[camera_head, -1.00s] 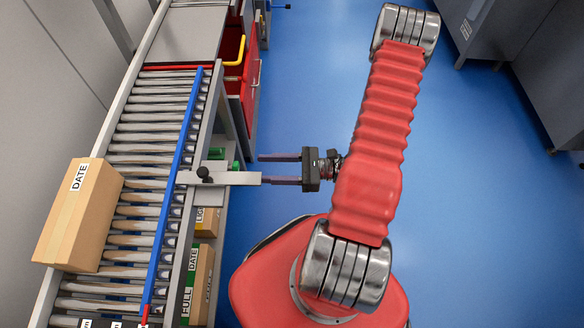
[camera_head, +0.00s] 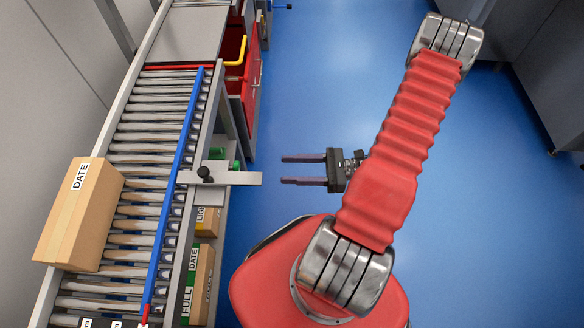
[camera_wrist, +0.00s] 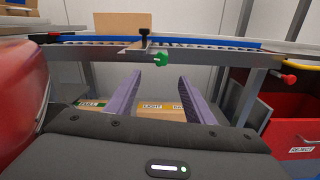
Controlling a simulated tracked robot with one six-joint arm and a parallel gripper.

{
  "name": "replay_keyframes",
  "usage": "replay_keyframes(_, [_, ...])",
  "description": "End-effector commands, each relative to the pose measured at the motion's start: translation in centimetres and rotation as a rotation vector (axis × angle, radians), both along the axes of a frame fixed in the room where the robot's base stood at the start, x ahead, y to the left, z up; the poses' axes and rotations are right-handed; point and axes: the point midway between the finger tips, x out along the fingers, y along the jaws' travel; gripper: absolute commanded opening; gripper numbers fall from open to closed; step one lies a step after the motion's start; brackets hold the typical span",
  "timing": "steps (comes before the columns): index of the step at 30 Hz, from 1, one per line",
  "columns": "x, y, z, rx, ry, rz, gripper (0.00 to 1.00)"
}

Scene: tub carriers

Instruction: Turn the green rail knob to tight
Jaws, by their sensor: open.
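The green rail knob (camera_wrist: 161,60) shows in the wrist view on the front of the grey side rail, just below the top edge. It lies ahead of my gripper (camera_wrist: 160,79), roughly between the two purple fingers and a little above their tips. In the head view my gripper (camera_head: 284,170) is open and empty, pointing left, with a gap of floor between its tips and the grey plate (camera_head: 230,179) on the rail. A black knob (camera_head: 204,173) sits on that plate. I cannot make out the green knob's setting.
A roller conveyor with a blue guide rail (camera_head: 179,155) runs along the left. A carton marked DATE (camera_head: 80,215) rests on it, and other cartons (camera_head: 207,220) stand on the shelf below. Red tubs (camera_head: 246,85) stand farther back. The blue floor to the right is clear.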

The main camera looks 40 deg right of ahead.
Motion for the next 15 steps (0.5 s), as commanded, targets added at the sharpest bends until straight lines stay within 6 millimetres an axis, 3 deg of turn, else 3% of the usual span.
replay_keyframes(8, [0.2,0.6,1.1,-0.057,-0.015,0.069,0.48])
replay_keyframes(15, [0.2,2.4,3.8,-0.214,-0.059,0.254,0.48])
